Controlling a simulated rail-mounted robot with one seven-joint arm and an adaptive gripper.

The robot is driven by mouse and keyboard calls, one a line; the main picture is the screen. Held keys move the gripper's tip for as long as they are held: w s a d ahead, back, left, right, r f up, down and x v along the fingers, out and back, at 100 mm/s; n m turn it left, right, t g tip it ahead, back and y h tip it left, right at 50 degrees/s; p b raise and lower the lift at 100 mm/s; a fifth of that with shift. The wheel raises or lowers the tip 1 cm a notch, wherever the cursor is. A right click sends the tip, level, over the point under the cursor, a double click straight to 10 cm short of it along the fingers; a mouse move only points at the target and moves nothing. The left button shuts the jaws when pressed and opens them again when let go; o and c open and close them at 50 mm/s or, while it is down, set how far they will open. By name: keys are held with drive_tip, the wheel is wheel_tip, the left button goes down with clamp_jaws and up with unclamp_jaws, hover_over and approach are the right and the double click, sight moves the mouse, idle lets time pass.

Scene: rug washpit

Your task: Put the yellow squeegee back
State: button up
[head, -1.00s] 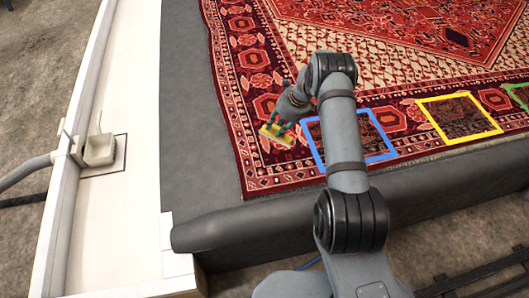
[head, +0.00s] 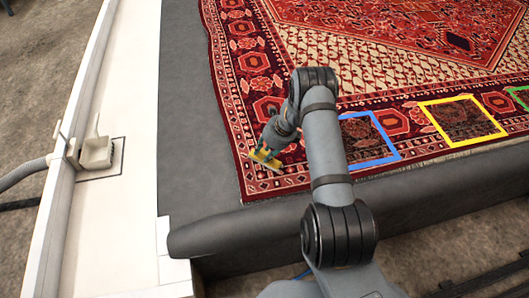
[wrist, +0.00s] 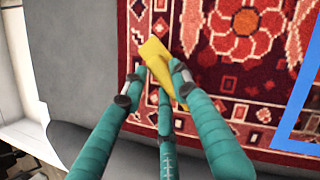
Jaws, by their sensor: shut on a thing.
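The yellow squeegee (head: 264,159) is held in my gripper (head: 268,150) over the lower left corner of the red patterned rug (head: 246,60). In the wrist view the squeegee (wrist: 154,52) lies between the teal fingers of my gripper (wrist: 153,80), over the rug's edge. The fingers are shut on it. Whether it touches the rug I cannot tell. On the white ledge (head: 130,90) at the left, a dark outlined rectangle (head: 121,166) frames a spot.
A pale tray-like holder (head: 96,153) with a grey hose (head: 22,172) sits at that outline. Blue (head: 392,143), yellow (head: 492,134) and green frames mark darker rug patches. A dark padded edge (head: 225,232) runs along the front. Bare grey surface lies between ledge and rug.

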drive_tip(key=shift+f, duration=0.15)
drive_tip(key=o, duration=1.1)
drive_tip(key=shift+c, duration=0.2)
drive_tip(key=shift+o, duration=0.2)
drive_tip(key=p+v, duration=0.3)
drive_tip(key=v, duration=0.9)
